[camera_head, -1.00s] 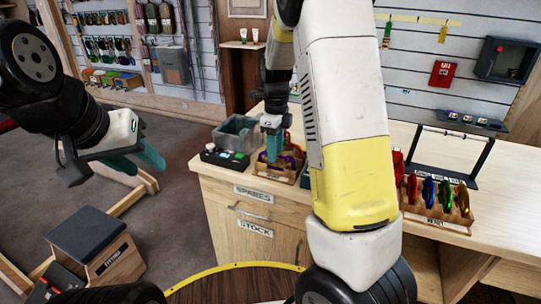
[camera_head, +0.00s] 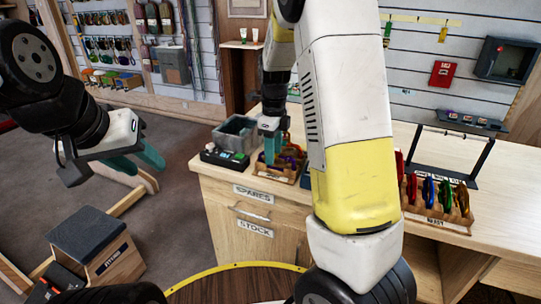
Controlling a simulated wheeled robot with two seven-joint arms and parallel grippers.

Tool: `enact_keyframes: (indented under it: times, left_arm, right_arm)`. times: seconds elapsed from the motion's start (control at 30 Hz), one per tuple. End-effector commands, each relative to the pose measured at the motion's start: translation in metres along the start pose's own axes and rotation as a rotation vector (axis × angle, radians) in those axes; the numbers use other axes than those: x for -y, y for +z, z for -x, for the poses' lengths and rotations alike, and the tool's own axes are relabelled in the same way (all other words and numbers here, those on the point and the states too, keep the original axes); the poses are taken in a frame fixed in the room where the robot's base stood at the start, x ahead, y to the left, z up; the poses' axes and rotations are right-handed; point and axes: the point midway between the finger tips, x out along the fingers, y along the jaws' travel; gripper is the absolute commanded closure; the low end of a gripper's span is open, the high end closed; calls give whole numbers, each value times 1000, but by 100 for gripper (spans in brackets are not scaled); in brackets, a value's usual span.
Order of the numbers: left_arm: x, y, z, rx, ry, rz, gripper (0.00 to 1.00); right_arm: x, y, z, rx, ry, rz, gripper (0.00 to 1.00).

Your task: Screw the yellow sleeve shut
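My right gripper (camera_head: 271,147) points down over a small wooden rack (camera_head: 272,174) near the left end of the bench. No yellow sleeve can be made out there. My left gripper (camera_head: 143,163) hangs over the floor at the left, its teal fingers apart and empty.
A grey bin (camera_head: 236,132) and a black tray with coloured items (camera_head: 224,158) stand left of the rack. A second rack (camera_head: 438,217) at the right holds several coloured carabiners. My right arm covers the bench's middle. A bar stand (camera_head: 453,158) is behind.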

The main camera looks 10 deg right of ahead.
Motion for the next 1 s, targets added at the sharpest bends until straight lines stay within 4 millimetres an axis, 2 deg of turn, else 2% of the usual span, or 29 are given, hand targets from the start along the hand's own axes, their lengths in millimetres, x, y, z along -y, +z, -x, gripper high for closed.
enact_keyframes:
  times: [1.0]
  left_arm:
    - [0, 0, 0, 0, 0, 0, 61]
  right_arm:
    - [-1, 0, -29, -2, 3, 0, 60]
